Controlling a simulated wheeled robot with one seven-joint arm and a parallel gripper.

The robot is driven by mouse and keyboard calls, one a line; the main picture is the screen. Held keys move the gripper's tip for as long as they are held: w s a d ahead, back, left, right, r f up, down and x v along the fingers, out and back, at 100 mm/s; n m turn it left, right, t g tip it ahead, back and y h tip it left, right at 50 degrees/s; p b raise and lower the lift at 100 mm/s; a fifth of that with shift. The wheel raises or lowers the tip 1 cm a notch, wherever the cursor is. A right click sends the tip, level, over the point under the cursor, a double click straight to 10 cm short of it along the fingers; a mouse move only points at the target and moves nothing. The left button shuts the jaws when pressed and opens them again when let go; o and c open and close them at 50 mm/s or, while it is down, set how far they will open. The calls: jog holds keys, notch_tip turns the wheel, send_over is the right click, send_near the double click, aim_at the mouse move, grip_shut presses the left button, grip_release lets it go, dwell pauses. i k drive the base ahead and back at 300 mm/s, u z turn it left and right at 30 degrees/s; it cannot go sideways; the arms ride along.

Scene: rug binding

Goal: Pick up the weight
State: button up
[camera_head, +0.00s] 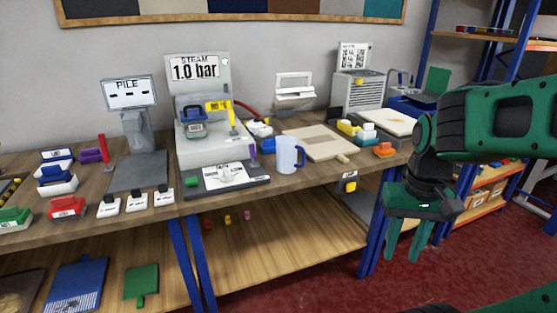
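I cannot tell for certain which object is the weight. The gripper is clear of all these blocks, nearest in the picture to the orange one.
The wooden bench (240,207) is crowded. A lower shelf (285,245) is mostly bare. Blue-framed shelving (432,45) stands at the right.

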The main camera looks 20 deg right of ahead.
aim_at(268, 147)
jog(key=k, duration=0.45)
jog(key=z, duration=0.6)
jog(key=i, duration=1.6)
jog(key=u, duration=0.6)
jog(key=i, duration=0.55)
